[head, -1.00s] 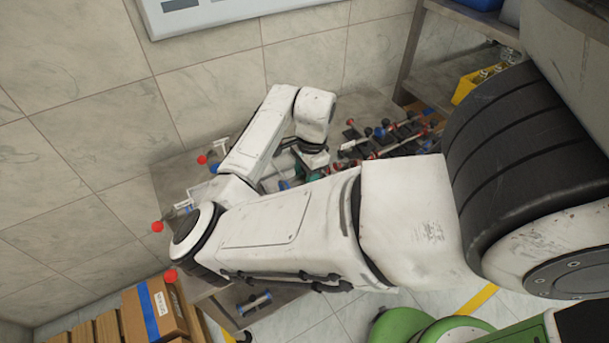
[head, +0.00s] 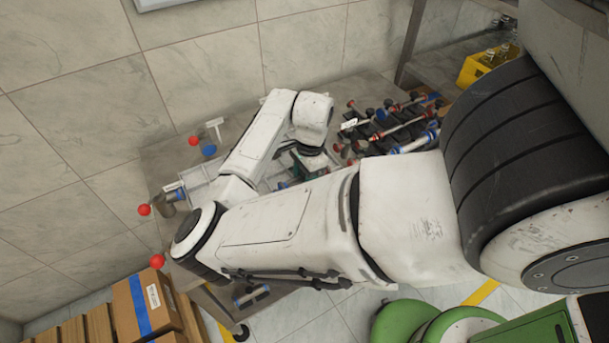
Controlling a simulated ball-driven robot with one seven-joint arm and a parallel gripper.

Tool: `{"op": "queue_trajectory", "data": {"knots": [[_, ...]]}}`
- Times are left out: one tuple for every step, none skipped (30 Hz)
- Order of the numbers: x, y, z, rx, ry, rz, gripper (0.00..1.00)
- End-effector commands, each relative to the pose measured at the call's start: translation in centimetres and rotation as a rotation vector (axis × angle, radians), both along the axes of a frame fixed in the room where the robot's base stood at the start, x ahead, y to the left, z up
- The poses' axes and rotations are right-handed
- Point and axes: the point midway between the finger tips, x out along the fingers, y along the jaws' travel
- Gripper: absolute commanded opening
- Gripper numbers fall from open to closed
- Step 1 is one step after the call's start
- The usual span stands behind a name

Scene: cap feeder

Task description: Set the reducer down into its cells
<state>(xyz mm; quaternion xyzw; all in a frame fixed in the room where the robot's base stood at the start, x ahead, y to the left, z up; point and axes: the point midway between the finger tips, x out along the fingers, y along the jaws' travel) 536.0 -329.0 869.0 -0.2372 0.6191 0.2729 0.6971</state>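My gripper (head: 309,163) is low over the table, below my wrist. Only its dark upper body shows; its fingertips are hidden by my own arm, so I cannot see whether it is open or holds anything. A light grey tray with raised walls (head: 202,171) lies under and behind my arm; I see its far left part and some of its middle. Its cells are mostly covered by my arm. I cannot pick out the reducer.
Dark racks with red, black and blue capped parts (head: 384,126) stand right of my gripper. Red balls (head: 144,210) on posts line the table's left side. Cardboard boxes (head: 150,305) stand at lower left. A yellow bin (head: 484,66) sits on the shelf at upper right.

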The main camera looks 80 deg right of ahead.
Motion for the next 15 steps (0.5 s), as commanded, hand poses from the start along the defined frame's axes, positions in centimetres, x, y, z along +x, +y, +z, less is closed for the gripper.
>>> {"op": "queue_trajectory", "data": {"knots": [[0.02,0.01,-0.57,0.001,0.001,0.001,0.0],[0.03,0.01,-0.74,0.0,0.0,0.001,0.0],[0.04,0.01,-0.93,0.0,0.0,0.001,0.0],[0.05,0.01,-1.04,0.001,-0.001,0.002,0.0],[0.06,0.01,-1.12,0.001,-0.001,0.001,0.0],[0.06,0.0,-1.19,0.0,-0.001,0.001,0.0],[0.06,0.0,-1.23,0.0,-0.001,0.001,0.0],[0.07,0.0,-1.24,0.0,-0.001,0.001,0.0],[0.06,0.0,-1.25,0.0,-0.001,0.001,0.0],[0.06,0.0,-1.24,0.0,-0.001,0.001,0.0],[0.07,0.0,-1.23,0.0,-0.001,0.001,0.0],[0.06,0.0,-1.22,0.0,-0.001,0.001,0.0],[0.06,0.0,-1.22,0.0,-0.001,0.001,0.0],[0.06,-0.01,-1.21,0.0,-0.001,0.001,0.0],[0.05,-0.01,-1.22,-0.001,-0.001,0.001,0.0]]}}
